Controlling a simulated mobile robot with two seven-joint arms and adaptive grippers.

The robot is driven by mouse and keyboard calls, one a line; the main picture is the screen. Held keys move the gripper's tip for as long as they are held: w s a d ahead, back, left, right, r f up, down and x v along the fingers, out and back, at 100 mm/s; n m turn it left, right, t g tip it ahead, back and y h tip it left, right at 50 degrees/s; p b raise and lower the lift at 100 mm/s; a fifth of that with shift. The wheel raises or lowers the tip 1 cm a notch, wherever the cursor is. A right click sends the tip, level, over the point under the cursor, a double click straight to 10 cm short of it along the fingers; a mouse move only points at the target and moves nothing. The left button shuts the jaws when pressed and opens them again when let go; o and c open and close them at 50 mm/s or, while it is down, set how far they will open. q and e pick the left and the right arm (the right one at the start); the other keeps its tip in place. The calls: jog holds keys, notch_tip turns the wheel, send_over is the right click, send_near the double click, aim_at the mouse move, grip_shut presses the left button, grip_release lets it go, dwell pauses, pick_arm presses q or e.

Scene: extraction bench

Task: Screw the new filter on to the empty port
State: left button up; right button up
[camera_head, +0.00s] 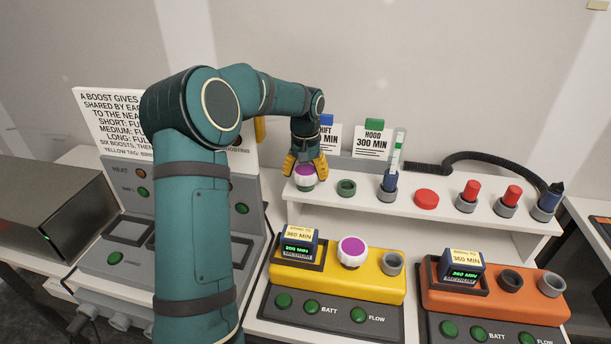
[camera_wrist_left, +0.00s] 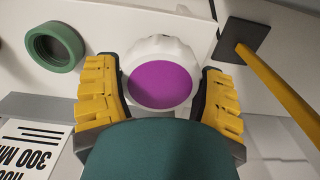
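A white ribbed filter with a purple top (camera_head: 305,178) stands at the left end of the white shelf. My left gripper (camera_head: 306,170) is over it, its yellow fingers apart on either side. In the left wrist view the filter (camera_wrist_left: 160,82) lies between the fingers (camera_wrist_left: 163,92); I see no clear grip on it. A second purple-topped filter (camera_head: 352,250) sits on the yellow unit (camera_head: 330,281). Beside it is an open grey port (camera_head: 391,264). The orange unit (camera_head: 480,303) has two open ports, one dark (camera_head: 510,281) and one grey (camera_head: 551,284). My right gripper is not in view.
Timer blocks (camera_head: 299,244) stand on the units. A sign board (camera_head: 110,105) and grey console (camera_head: 185,245) are at left.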

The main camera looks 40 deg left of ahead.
aim_at(305, 169)
pick_arm(q)
jog(key=c, duration=0.5)
jog(key=shift+r, duration=0.2)
jog(key=shift+r+p, duration=0.35)
jog(key=shift+p, duration=0.1)
jog(key=shift+r+p, duration=1.75)
jog(key=shift+r, duration=0.4)
jog(key=shift+c, duration=0.2)
